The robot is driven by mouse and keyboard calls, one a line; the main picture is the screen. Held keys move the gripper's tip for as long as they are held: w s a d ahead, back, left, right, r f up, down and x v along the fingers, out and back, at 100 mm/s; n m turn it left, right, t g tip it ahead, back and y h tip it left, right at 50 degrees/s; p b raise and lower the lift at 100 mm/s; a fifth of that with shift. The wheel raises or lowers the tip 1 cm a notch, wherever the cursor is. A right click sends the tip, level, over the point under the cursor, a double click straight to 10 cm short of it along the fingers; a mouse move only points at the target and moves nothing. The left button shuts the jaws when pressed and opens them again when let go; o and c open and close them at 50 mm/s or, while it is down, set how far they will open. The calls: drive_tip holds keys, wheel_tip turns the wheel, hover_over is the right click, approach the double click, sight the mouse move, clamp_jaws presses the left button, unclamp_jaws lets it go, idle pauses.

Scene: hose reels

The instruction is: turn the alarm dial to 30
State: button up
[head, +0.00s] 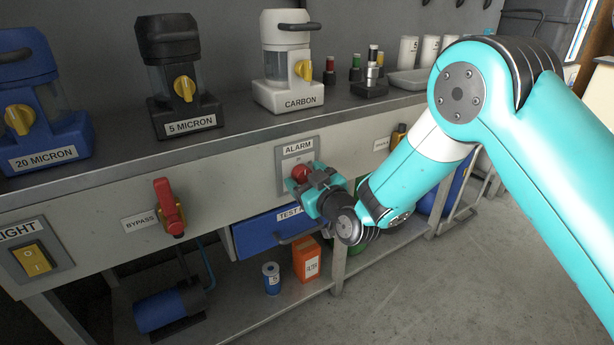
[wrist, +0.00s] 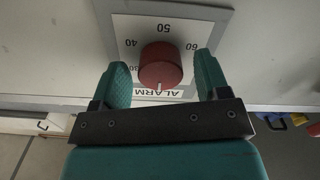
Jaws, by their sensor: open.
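The alarm dial is a red round knob (wrist: 160,65) on a pale plate (wrist: 125,27) on the bench front. In the wrist view, the numbers 30, 40, 50 and 60 run around it from lower left over the top to the right. A white mark on the knob points down toward the ALARM label (wrist: 165,93), to the right of 30. My gripper (wrist: 163,62) is open, one finger on each side of the knob, with visible gaps. In the head view, my gripper (head: 318,184) is at the dial (head: 301,173) and hides part of it.
A red bypass handle (head: 170,207) and a yellow light switch (head: 36,258) are on the bench front to the left. A blue drawer (head: 268,232) lies below the dial. Filter housings (head: 287,60) stand on the bench top. An orange box (head: 307,260) stands on the lower shelf.

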drive_tip(key=shift+c, duration=0.5)
drive_tip(key=c, duration=0.8)
drive_tip(key=shift+c, duration=0.2)
drive_tip(key=shift+m, duration=0.3)
drive_tip(key=m+p, duration=0.4)
drive_tip(key=m, duration=0.7)
drive_tip(key=shift+d+p, duration=0.1)
drive_tip(key=shift+p, duration=0.25)
drive_tip(key=shift+w, duration=0.1)
